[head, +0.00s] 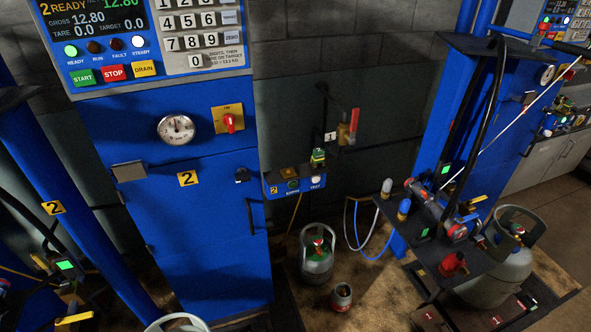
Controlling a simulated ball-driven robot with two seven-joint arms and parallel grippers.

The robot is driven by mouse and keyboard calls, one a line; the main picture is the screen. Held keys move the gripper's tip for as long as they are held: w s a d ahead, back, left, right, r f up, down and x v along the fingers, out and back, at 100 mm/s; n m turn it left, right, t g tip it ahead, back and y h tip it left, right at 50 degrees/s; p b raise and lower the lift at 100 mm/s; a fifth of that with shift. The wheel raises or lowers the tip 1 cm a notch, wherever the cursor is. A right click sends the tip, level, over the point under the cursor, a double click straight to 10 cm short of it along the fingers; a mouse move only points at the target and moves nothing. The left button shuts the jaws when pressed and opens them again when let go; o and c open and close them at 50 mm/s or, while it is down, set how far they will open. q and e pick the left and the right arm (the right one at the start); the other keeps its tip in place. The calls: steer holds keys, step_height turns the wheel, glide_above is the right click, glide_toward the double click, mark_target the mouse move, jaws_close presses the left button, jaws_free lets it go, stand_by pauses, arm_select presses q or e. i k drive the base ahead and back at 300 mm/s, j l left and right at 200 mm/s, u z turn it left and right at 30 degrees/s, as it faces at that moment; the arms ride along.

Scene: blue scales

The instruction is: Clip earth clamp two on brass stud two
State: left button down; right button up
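A small blue box (281,188) with a yellow number 2 label is mounted low on the wall, beside the blue cabinet. A small green and yellow piece (318,157) sits at its top right and looks like the earth clamp. A thin yellow cable (296,214) hangs below the box. I cannot make out a brass stud for certain at this size. Neither of my grippers is in view.
The blue cabinet (200,220) fills the left. A grey cylinder (317,265) and a smaller canister (341,298) stand on the floor. A red-handled valve (349,129) is on the wall. A dark shelf (480,268) and a large cylinder (496,282) are at right.

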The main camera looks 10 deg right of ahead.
mark_target(318, 156)
steer(key=l+u, duration=0.2)
steer(key=l, duration=1.5)
